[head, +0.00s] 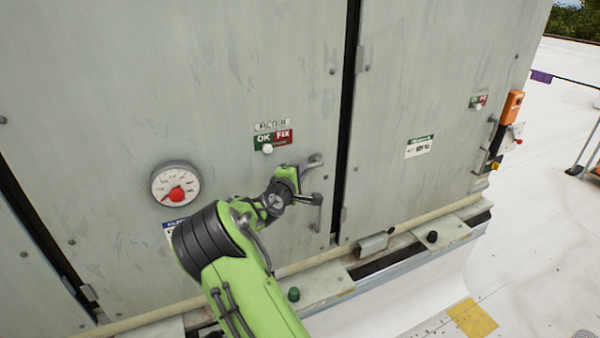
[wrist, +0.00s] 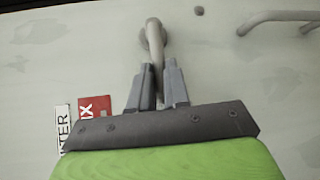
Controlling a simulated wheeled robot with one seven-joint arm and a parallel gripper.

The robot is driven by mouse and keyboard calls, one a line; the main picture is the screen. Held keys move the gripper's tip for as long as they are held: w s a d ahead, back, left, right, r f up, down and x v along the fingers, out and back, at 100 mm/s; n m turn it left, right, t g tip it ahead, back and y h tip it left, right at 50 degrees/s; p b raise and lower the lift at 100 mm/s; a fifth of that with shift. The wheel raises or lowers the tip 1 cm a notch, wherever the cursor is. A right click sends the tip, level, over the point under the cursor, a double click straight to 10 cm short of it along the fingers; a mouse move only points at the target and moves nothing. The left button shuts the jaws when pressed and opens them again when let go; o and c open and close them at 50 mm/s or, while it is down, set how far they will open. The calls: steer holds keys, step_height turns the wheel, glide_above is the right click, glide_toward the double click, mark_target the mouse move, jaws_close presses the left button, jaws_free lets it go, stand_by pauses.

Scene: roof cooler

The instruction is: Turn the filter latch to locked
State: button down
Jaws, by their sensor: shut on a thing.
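The filter latch (head: 316,158) is a grey lever on the cabinet door, right of the green and red OK/FIX label (head: 284,137). Its lever points left from the pivot, slightly downward. My gripper (head: 299,173) is at the lever's free end. In the wrist view the latch (wrist: 154,35) runs from its round pivot down between the fingertips of my gripper (wrist: 158,72), which are shut on it. The lever's tip is hidden by the fingers. The red part of the label (wrist: 95,108) shows at the left there.
A pull handle (head: 318,215) sits just below the latch; it also shows in the wrist view (wrist: 280,17). A round gauge (head: 175,184) is on the left. A dark door gap (head: 346,120) runs right of the latch. A ledge with a green knob (head: 293,294) lies below.

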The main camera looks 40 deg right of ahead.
steer(key=shift+f, duration=0.15)
steer(key=shift+s+d+f+n+t+y+b, duration=0.4)
steer(key=shift+d+f+n+t+b, duration=0.85)
steer(key=shift+n+t+b, duration=2.3)
steer(key=shift+s+d+f+n+t+y+b, duration=0.4)
steer(key=shift+d+f+n+t+b, duration=1.2)
steer(key=shift+n+b, duration=3.4)
steer(key=shift+s+d+f+n+t+y+b, duration=0.4)
steer(key=shift+d+f+n+t+b, duration=0.45)
steer(key=shift+n+t+b, duration=3.3)
steer(key=shift+w+a+m+g+y+b, duration=0.15)
steer(key=shift+m+g+y+b, duration=0.2)
steer(key=shift+g+b, duration=0.5)
